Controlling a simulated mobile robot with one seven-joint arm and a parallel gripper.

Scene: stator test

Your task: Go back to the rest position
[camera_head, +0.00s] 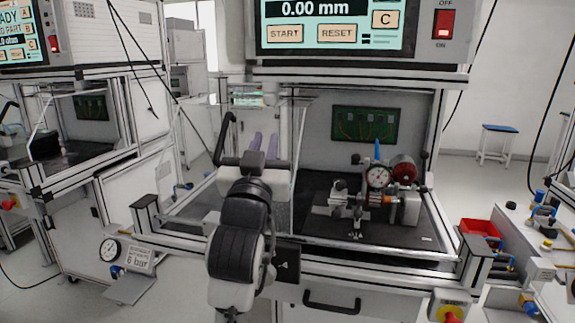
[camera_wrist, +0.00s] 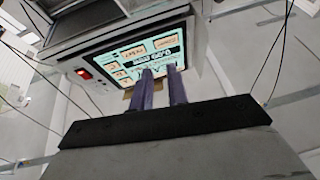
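My gripper (camera_head: 265,137) is raised in front of the left part of the middle test station, with its two purple fingers pointing up. In the wrist view my gripper (camera_wrist: 160,71) shows the fingers apart with a gap between them and nothing held. My arm stands in front of the station's front edge and hides part of it. The test fixture with a dial gauge (camera_head: 378,177) and a red round part (camera_head: 403,169) stands inside the station to the right, apart from my gripper.
The station's screen (camera_head: 337,27) and red power switch (camera_head: 447,23) are above; a tilted screen (camera_wrist: 140,55) shows beyond the fingers. A red bin (camera_head: 480,228) and a side bench are at right. Another station stands at left. A blue stool (camera_head: 499,129) is behind.

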